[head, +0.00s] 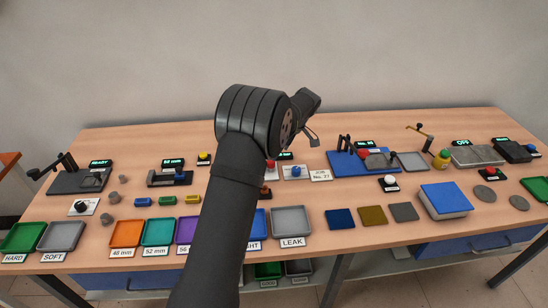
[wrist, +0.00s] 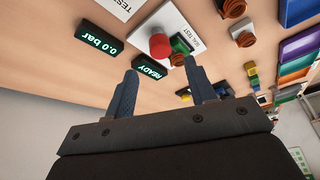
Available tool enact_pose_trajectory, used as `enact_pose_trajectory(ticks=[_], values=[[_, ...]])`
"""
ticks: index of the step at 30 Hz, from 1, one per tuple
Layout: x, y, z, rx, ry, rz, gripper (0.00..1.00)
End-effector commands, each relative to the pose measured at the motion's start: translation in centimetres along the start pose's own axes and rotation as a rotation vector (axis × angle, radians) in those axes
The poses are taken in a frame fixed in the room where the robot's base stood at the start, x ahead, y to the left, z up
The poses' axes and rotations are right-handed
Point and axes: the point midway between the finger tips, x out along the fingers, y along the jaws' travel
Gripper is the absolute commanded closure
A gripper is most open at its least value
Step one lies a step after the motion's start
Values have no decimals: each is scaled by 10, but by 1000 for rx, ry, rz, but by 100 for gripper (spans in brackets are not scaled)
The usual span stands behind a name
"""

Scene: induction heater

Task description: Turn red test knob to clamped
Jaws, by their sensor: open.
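The red test knob (wrist: 159,45) is a round red cap on a white plate (wrist: 180,22) in the wrist view. It also shows in the head view (head: 271,163), just right of my arm and partly hidden by it. My gripper (wrist: 160,68) is open and empty. In the wrist view the knob appears just beyond the gap between its two fingers, and I see no contact. In the head view my gripper (head: 313,138) is above the back of the table, with its fingers hard to make out. The knob's pointing direction cannot be told.
Displays reading "0.0 bar" (wrist: 100,38) and "READY" (wrist: 150,69) stand near the knob. A small green and dark item (wrist: 181,43) lies beside it. In the head view a blue knob (head: 296,170) is to its right, and a grey LEAK tray (head: 291,208) is in front.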

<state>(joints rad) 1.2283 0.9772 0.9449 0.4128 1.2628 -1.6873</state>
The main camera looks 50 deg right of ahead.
Motion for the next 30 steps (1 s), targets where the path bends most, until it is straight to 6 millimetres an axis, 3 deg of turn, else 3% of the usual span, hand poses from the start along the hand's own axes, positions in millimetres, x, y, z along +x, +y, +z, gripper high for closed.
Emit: enact_pose_trajectory(ticks=[6, 13, 19, 30], values=[[-56, 0, 0, 0, 0, 3, 50], [-98, 0, 0, 0, 0, 2, 50], [-113, 0, 0, 1, 0, 0, 50], [-113, 0, 0, 1, 0, -2, 50]])
